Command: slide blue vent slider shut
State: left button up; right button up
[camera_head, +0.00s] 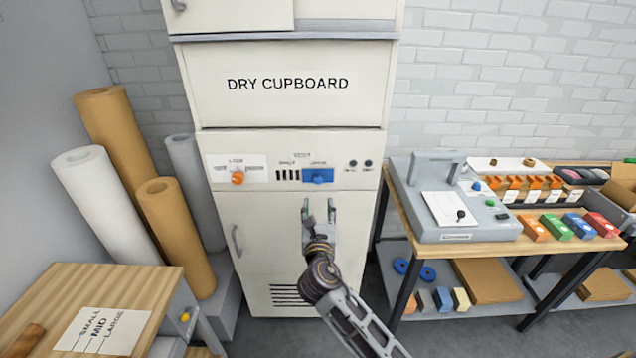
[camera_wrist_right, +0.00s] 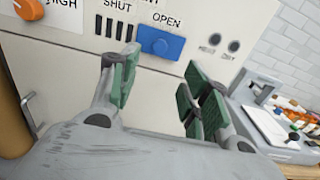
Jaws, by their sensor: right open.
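The blue vent slider (camera_head: 318,176) is on the front panel of the cream dry cupboard (camera_head: 236,103). It sits at the right, under the OPEN label, and dark vent slots show to its left under SHUT. The slider also shows in the right wrist view (camera_wrist_right: 161,43), ahead of the fingers. My right gripper (camera_head: 319,208) is open and empty, just below the slider and apart from it. Its green-padded fingers (camera_wrist_right: 160,88) stand wide apart in the right wrist view. My left gripper is not in view.
An orange knob (camera_head: 238,178) is on the panel left of the vent. A cupboard door handle (camera_head: 236,240) stands out below. Paper rolls (camera_head: 105,200) lean at the left. A workbench (camera_head: 450,245) with a grey machine and coloured blocks stands at the right.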

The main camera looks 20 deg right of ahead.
aim_at(318, 181)
jog(key=shift+w, duration=0.15)
jog(key=shift+p+x, duration=0.6)
jog(key=shift+x, duration=6.15)
jog(key=shift+f, duration=0.1)
grip_shut()
